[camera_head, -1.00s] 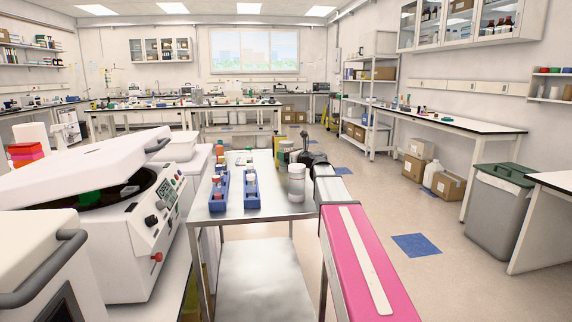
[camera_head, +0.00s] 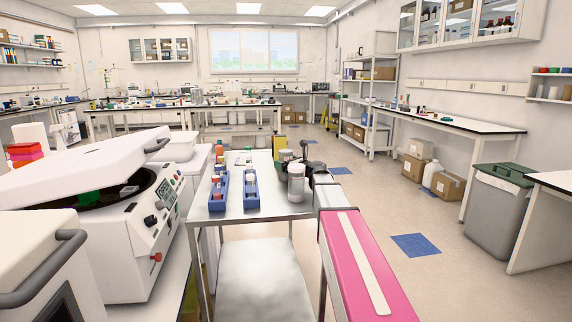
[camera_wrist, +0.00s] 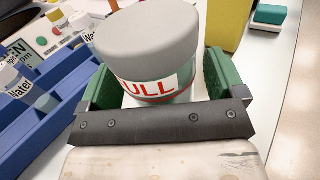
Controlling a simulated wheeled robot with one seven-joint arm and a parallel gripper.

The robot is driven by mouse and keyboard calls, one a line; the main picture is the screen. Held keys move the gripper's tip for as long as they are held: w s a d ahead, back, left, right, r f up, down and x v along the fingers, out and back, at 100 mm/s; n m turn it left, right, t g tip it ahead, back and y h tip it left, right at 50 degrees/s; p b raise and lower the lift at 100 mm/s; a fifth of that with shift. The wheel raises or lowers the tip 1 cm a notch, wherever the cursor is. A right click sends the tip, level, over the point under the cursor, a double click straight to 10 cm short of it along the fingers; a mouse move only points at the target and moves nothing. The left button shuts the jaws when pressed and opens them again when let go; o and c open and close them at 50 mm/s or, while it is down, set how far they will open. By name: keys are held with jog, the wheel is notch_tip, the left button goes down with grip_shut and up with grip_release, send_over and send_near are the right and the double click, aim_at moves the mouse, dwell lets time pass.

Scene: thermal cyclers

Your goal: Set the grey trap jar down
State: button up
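The grey trap jar (camera_wrist: 150,50) has a broad grey lid and a pale body with a label in red letters, of which "ULL" shows. In the wrist view it is upright between the green finger pads of my gripper (camera_wrist: 160,85), which appear closed on its sides. The jar's base is hidden by the dark gripper bar, so contact with the surface cannot be seen. In the head view my dark gripper (camera_head: 312,172) is over the right side of the metal cart (camera_head: 270,210). A pale jar (camera_head: 296,185) shows close beside it.
Two blue racks (camera_head: 219,190) (camera_head: 250,188) with bottles stand left of the jar on the cart. A yellow container (camera_wrist: 228,22) is just beyond the right finger. A white machine with a raised lid (camera_head: 140,225) stands at left. The cart's right edge is close.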

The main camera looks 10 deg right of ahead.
jog(key=shift+s+r, duration=0.1)
jog(key=shift+r, duration=0.05)
jog(key=v, duration=1.2)
dwell(0.8)
